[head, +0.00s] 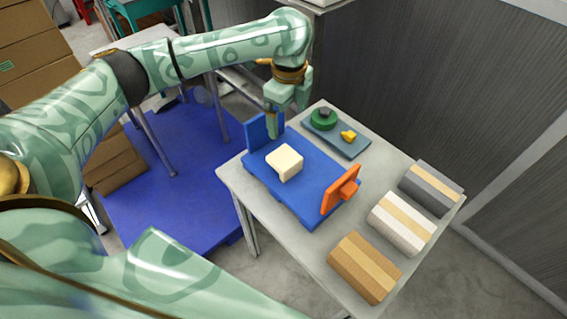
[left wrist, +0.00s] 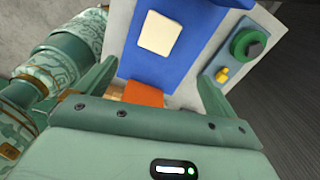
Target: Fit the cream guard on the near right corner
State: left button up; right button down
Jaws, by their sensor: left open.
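The cream guard (head: 285,162) is a pale block with rounded edges, resting on the middle of a blue board (head: 308,190) on the table. It also shows in the left wrist view (left wrist: 159,34). The board has a blue upright plate (head: 258,133) at its far left end and an orange upright piece (head: 341,190) at its right end. My left gripper (head: 286,115) is open and empty, above the board's far edge, behind the guard and apart from it. In the left wrist view its fingers (left wrist: 158,76) are spread wide. My right gripper is not in view.
A grey-blue tray (head: 343,144) holding a green reel (head: 322,121) and a yellow piece (head: 348,136) lies behind the board. Three striped boxes, grey (head: 418,195), white (head: 388,231) and tan (head: 352,275), line the table's right side. A dark wall stands behind.

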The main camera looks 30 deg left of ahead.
pick_arm(q)
jog(key=m, duration=0.1)
jog(key=m+b, duration=0.1)
jog(key=b, duration=0.4)
send_near(286, 158)
jog(key=f, duration=0.5)
jog(key=shift+w+f, duration=0.1)
jog(key=shift+w, duration=0.1)
notch_tip(286, 158, down, 5)
jog(key=shift+s+f+b, duration=0.15)
jog(key=shift+b, duration=1.1)
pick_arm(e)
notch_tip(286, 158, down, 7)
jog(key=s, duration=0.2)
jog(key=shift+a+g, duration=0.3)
pick_arm(q)
jog(key=c, duration=1.2)
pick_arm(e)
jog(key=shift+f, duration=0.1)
pick_arm(q)
jog(key=shift+o, duration=0.2)
jog(key=shift+r, duration=0.2)
